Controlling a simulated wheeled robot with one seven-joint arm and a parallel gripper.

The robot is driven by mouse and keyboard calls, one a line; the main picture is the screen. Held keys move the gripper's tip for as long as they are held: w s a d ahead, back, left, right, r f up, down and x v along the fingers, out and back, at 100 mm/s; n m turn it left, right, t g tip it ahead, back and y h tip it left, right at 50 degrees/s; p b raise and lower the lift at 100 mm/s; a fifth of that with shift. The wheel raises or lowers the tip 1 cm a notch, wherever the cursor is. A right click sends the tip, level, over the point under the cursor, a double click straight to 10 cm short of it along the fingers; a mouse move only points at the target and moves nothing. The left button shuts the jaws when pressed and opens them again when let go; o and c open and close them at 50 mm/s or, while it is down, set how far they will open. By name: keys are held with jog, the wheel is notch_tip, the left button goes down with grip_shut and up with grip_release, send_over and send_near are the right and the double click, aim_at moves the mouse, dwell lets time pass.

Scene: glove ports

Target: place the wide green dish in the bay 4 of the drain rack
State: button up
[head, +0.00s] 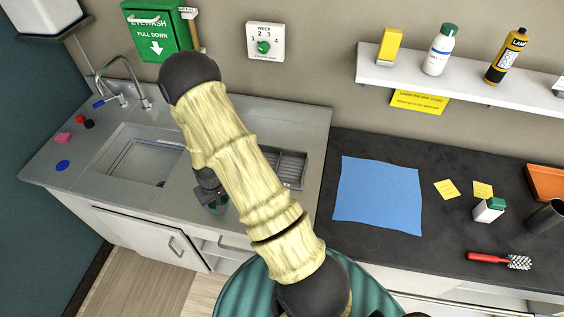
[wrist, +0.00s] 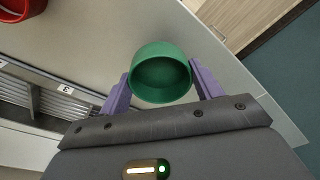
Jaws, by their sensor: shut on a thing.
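The wide green dish (wrist: 160,72) is between the two purple fingers of my gripper (wrist: 161,84), which is shut on it. The dish's open mouth faces the wrist camera. The drain rack (head: 293,166) is set in the counter to the right, partly hidden by my arm. In the wrist view part of the drain rack (wrist: 50,104) shows at left, with a label 3. I cannot make out a bay 4 label.
A red dish (wrist: 14,8) stands near the rack in the wrist view. The sink basin (head: 140,160) and faucet (head: 128,90) lie left of my arm. A blue cloth (head: 378,195) lies on the dark counter at right. Small items sit left of the sink.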

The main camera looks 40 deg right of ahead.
jog(key=shift+w, duration=0.25)
jog(key=shift+r, duration=0.1)
jog(key=shift+s, duration=0.1)
jog(key=shift+d, duration=0.25)
jog(key=d+r+b, duration=0.1)
jog(key=d+r, duration=0.1)
jog(key=d, duration=0.7)
jog(key=s+d+r+b, duration=0.1)
jog(key=d+r, duration=0.2)
jog(key=d, duration=0.7)
jog(key=s+d+r, duration=0.1)
jog(key=d+r, duration=0.1)
jog(key=d, duration=0.7)
jog(key=shift+d+r+b, duration=0.25)
jog(key=shift+d+b, duration=0.05)
jog(key=shift+b, duration=0.1)
